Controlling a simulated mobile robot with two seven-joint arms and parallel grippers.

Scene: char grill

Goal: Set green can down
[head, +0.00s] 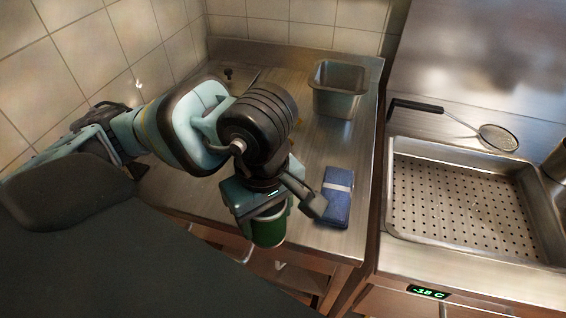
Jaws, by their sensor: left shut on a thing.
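The green can (269,231) is in the head view, near the front edge of the steel counter (335,244). My left gripper (272,215) is shut on it from above, and its jaws and wrist hide the can's upper part. The can looks upright. I cannot tell whether its base touches the counter or hangs just in front of the edge. My right gripper is not in view.
A blue packet with a pale band (336,206) lies just right of my left gripper. A steel container (339,101) stands at the back right of the counter. Further right are a perforated tray (455,205) and a strainer (497,138). The counter between packet and container is clear.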

